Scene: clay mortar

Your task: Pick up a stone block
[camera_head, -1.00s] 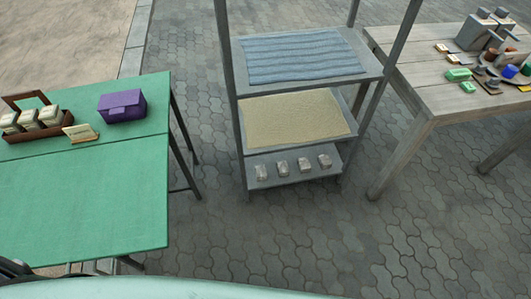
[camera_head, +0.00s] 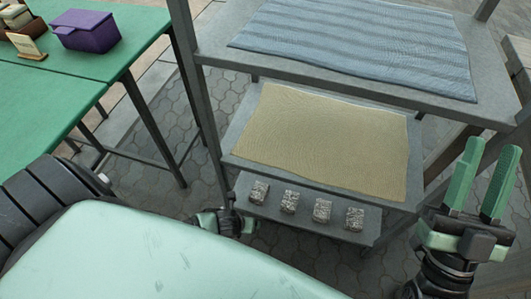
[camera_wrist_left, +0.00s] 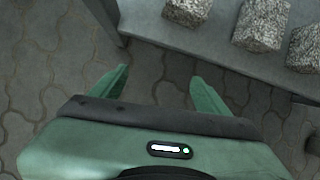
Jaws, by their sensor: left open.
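Several speckled grey stone blocks stand in a row on the bottom shelf of the rack; the leftmost block (camera_head: 259,191) and the rightmost block (camera_head: 354,218) show clearly. In the left wrist view, a block (camera_wrist_left: 188,10), another block (camera_wrist_left: 262,24) and a third block (camera_wrist_left: 305,48) lie on the shelf beyond my fingers. My left gripper (camera_wrist_left: 158,76) is open and empty, off the front edge of the shelf over the paving. In the head view it is partly hidden behind my body. My right gripper (camera_head: 488,150) is raised at the right, fingers apart and empty.
The rack's middle shelf with a tan mat (camera_head: 325,140) and upper shelf with a blue striped cloth (camera_head: 360,45) overhang the bottom shelf (camera_head: 300,222). A green table (camera_head: 50,100) with a purple box (camera_head: 86,32) stands left. A rack post (camera_head: 200,100) rises at the left.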

